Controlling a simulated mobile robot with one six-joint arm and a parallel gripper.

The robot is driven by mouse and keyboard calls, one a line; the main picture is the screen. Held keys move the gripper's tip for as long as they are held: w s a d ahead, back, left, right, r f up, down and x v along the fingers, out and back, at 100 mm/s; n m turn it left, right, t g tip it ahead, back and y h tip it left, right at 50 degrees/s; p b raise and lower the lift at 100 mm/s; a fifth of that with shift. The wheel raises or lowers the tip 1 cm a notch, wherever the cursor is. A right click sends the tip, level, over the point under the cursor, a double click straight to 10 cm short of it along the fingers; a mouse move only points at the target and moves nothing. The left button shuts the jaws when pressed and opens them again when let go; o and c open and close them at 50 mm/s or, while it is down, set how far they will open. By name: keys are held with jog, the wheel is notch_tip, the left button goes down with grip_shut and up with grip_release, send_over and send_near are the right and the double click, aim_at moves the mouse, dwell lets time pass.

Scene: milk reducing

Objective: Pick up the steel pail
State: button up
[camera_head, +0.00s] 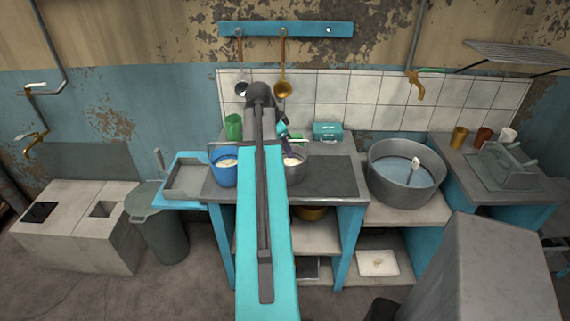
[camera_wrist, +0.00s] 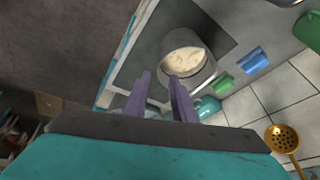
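The steel pail (camera_wrist: 204,71) is grey and round, with pale whitish contents, in the upper middle of the wrist view. In the head view the pail (camera_head: 298,168) stands on the worktop, just right of my arm, which hides its left part. My gripper (camera_wrist: 159,76) shows two purple-grey fingers with a gap between them. The fingertips appear near the pail's lower left side in the wrist view, with nothing seen between them. Whether they touch the pail cannot be told. In the head view the gripper is mostly hidden behind my arm.
A blue pot (camera_head: 222,174) stands left of my arm. A green cup (camera_head: 233,127) and a teal box (camera_head: 327,130) are at the back. A large basin (camera_head: 390,186) holds water at the right. A skimmer (camera_head: 283,88) hangs above. The dark panel (camera_head: 335,178) right of the pail is clear.

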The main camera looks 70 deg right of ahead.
jog(key=shift+w, duration=0.2)
dwell(0.3)
jog(key=p, duration=0.2)
send_over(296, 171)
jog(key=a, duration=0.2)
notch_tip(296, 171, down, 8)
jog(key=shift+w+d, duration=0.2)
jog(key=shift+w, duration=0.25)
jog(key=shift+p+x, duration=1.5)
jog(key=shift+x, duration=1)
grip_shut()
